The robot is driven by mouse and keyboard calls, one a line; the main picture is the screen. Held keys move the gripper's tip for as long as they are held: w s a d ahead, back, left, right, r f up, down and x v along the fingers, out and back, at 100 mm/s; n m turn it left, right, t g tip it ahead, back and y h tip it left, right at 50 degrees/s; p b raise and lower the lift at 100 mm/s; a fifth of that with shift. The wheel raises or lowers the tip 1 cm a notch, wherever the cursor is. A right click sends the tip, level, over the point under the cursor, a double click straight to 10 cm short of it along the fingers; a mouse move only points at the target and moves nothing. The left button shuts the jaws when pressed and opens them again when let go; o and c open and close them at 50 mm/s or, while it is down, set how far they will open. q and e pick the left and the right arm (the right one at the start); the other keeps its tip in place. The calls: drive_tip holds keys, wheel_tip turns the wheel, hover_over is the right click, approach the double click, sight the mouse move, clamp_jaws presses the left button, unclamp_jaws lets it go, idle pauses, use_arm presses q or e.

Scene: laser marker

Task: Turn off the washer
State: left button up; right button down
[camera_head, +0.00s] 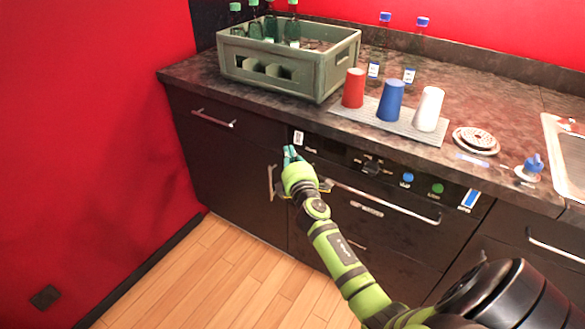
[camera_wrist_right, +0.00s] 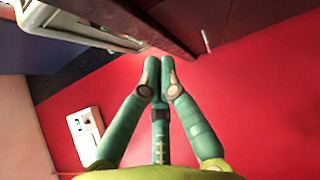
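The washer (camera_head: 365,209) is the dark built-in front under the counter, with a long silver handle. Its upper panel carries a white switch plate (camera_head: 299,138) at the left end, a dark knob (camera_head: 371,168), a blue button (camera_head: 408,177) and a green button (camera_head: 437,188). My right gripper (camera_head: 290,153) is just below the white plate, near the panel's left end; contact cannot be told. In the right wrist view its fingertips (camera_wrist_right: 159,68) are together with nothing visible between them. A white plate with dark marks (camera_wrist_right: 85,135) shows to their lower left. My left gripper is not in view.
On the counter (camera_head: 195,72) stand a green bottle crate (camera_head: 268,75), red (camera_head: 353,88), blue (camera_head: 391,101) and white (camera_head: 429,109) cups on a mat, and a sink (camera_head: 565,150) at right. A drawer handle (camera_head: 213,118) sticks out left of the washer.

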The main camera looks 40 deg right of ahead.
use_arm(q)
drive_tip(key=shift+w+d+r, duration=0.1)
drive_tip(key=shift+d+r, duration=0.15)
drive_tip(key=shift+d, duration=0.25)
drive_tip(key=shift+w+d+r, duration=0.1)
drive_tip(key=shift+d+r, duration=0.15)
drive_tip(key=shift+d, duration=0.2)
use_arm(e)
drive_tip(key=v, duration=0.3)
drive_tip(key=d+v, duration=0.1)
drive_tip(key=v, duration=0.1)
drive_tip(key=shift+s, duration=0.5)
drive_tip(key=shift+d, duration=0.1)
